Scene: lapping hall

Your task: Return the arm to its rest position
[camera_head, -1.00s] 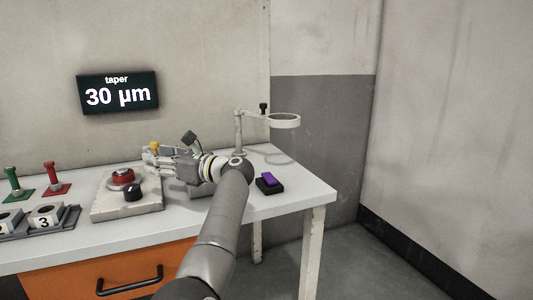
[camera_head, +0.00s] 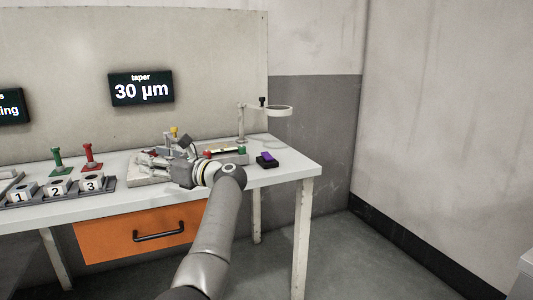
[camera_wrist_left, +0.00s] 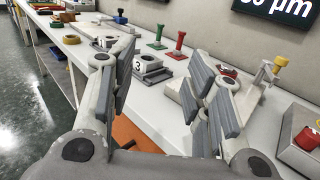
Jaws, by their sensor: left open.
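My left gripper (camera_head: 168,148) is open and empty above the table, in front of a pale plate (camera_head: 140,178) that it partly hides in the head view. My left arm comes up from the bottom middle of that view, stretched forward over the table's front edge. In the left wrist view the two spread fingers of this gripper (camera_wrist_left: 160,85) show, with nothing between them but the table and a block marked 3 (camera_wrist_left: 147,66) farther off. My right gripper is not in view.
Blocks marked 1, 2 and 3 stand in a tray (camera_head: 110,184), with green (camera_head: 57,158) and red (camera_head: 89,155) posts behind. A purple-topped block (camera_head: 266,160) and ring stand (camera_head: 241,125) are at the right. An orange drawer (camera_head: 110,232) is below.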

